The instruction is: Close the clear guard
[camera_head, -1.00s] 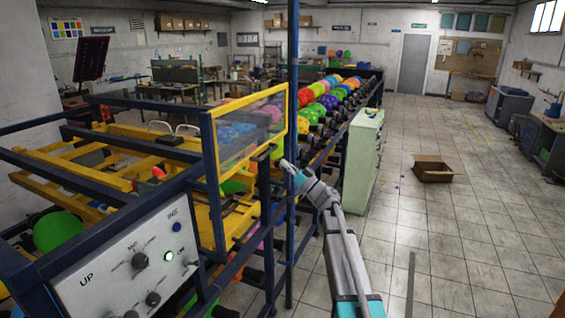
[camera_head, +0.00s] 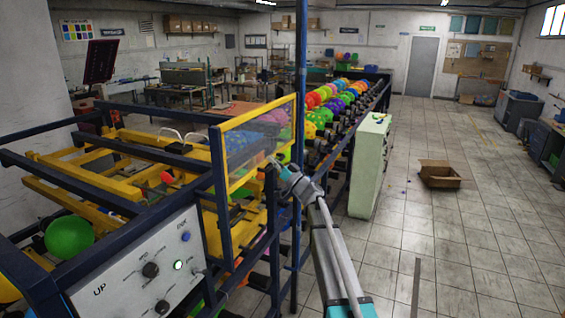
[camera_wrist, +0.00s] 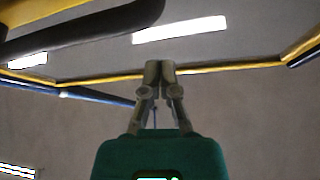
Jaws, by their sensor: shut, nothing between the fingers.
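The clear guard (camera_head: 256,134) is a see-through panel in a yellow frame. It stands upright on the right side of the blue and yellow machine in the head view. My gripper (camera_head: 271,161) is at the guard's lower edge, toward its right end. In the wrist view the closed fingertips (camera_wrist: 159,68) meet in front of a yellow bar (camera_wrist: 220,69), which looks like part of the guard's frame. The fingers are empty. I cannot tell whether they touch the bar.
A control panel (camera_head: 138,266) with knobs is at the front left. A blue post (camera_head: 300,90) stands close to my gripper. A pale green cabinet (camera_head: 368,165) stands right of my arm. The tiled floor at right is mostly free, with a cardboard box (camera_head: 440,182).

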